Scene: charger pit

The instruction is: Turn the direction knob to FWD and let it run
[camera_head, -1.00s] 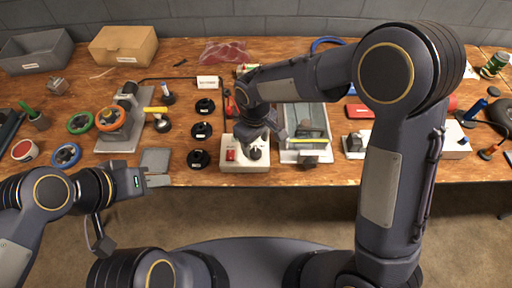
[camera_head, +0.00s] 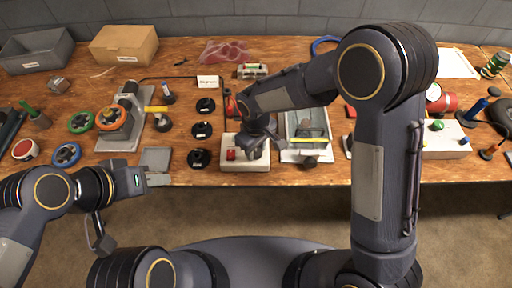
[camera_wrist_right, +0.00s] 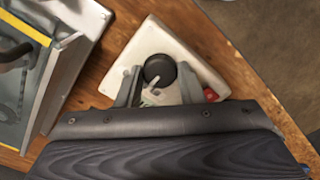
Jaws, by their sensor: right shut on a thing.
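The white control box (camera_head: 245,165) sits at the table's front edge, with a red switch (camera_head: 231,154) at its left. The round black direction knob (camera_wrist_right: 160,68) shows on the box in the wrist view, its pale pointer line aimed toward the lower left. Its lettering is too small to read. My right gripper (camera_wrist_right: 158,90) has a finger on each side of the knob and is shut on it. In the head view my right gripper (camera_head: 255,150) hides the knob. My left gripper (camera_head: 158,180) is in front of the table edge, holding nothing visible; its finger gap is unclear.
A tray with a yellow bar (camera_head: 305,118) stands just right of the box. Black round knobs (camera_head: 200,130) line its left. A clamp stand with an orange wheel (camera_head: 111,118) is further left. A white box with coloured buttons (camera_head: 446,140) is at right.

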